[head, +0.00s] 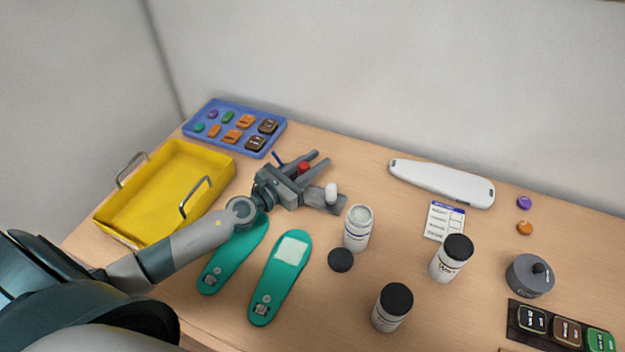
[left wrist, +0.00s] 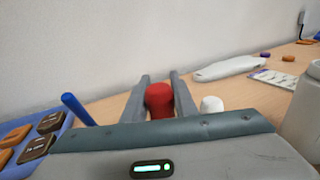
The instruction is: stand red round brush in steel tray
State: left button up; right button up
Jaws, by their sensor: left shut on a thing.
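My left gripper (head: 320,159) is shut on a red round piece (head: 303,168), which I take for the red round brush. In the left wrist view the red piece (left wrist: 159,100) sits between the two grey fingers (left wrist: 160,84); its lower part is hidden by the gripper body. A blue stick (head: 278,158) stands to the left of the fingers and a white rounded piece (head: 331,193) to the right. I cannot make out the steel tray for sure; the gripper covers that spot. My right gripper is in neither view.
A yellow handled tray (head: 165,190) and a blue tray (head: 236,128) of small pieces lie left. Two green insoles (head: 268,285) lie in front. An open white bottle (head: 357,228), two capped bottles (head: 452,258) and a long white device (head: 440,182) are right.

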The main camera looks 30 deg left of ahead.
pick_arm(q)
jog(key=shift+a+f, duration=0.15)
jog(key=shift+a, duration=0.15)
jog(key=shift+f+b, duration=0.4)
notch_tip(320, 180, down, 3)
jog(key=b, duration=0.3)
jog(key=shift+f, duration=0.15)
